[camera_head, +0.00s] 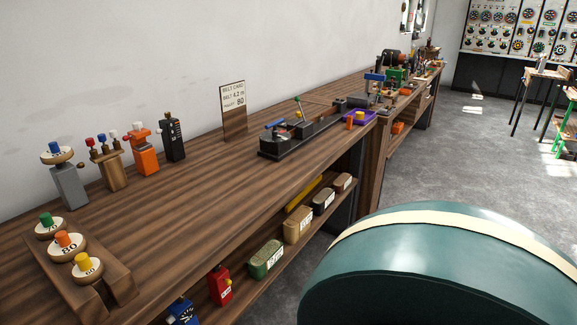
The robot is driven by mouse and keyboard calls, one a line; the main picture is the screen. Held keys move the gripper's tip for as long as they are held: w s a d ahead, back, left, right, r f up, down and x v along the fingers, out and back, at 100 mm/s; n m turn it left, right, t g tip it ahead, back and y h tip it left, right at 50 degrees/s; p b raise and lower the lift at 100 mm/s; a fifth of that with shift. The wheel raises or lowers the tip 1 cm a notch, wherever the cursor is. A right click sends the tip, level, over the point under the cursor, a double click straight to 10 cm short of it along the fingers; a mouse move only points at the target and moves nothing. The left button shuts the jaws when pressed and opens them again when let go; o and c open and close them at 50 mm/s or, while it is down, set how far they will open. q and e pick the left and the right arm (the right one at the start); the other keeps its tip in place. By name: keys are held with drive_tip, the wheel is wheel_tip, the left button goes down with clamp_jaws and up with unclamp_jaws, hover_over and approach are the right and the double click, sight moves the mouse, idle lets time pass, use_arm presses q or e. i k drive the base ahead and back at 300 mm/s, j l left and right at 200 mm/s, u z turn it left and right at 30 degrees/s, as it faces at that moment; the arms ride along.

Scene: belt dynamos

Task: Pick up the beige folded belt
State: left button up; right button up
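The beige folded belt (298,226) lies on the lower shelf under the long wooden bench, with a white label on its front end. It sits in a row between a green folded belt (266,259) on its near side and a black one (323,201) on its far side. A brown one (342,182) lies farther along. The bench top's front edge passes just above the row. Neither of my grippers is in view.
The wooden bench top (190,210) carries knobbed devices, a belt card (233,105) and a black fixture (310,130). Red (219,285) and blue (182,312) items sit nearer on the shelf. A large teal rounded body (450,270) with a cream band fills the lower right. Grey floor is open beyond.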

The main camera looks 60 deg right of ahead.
sight(296, 225)
drive_tip(key=z, duration=2.05)
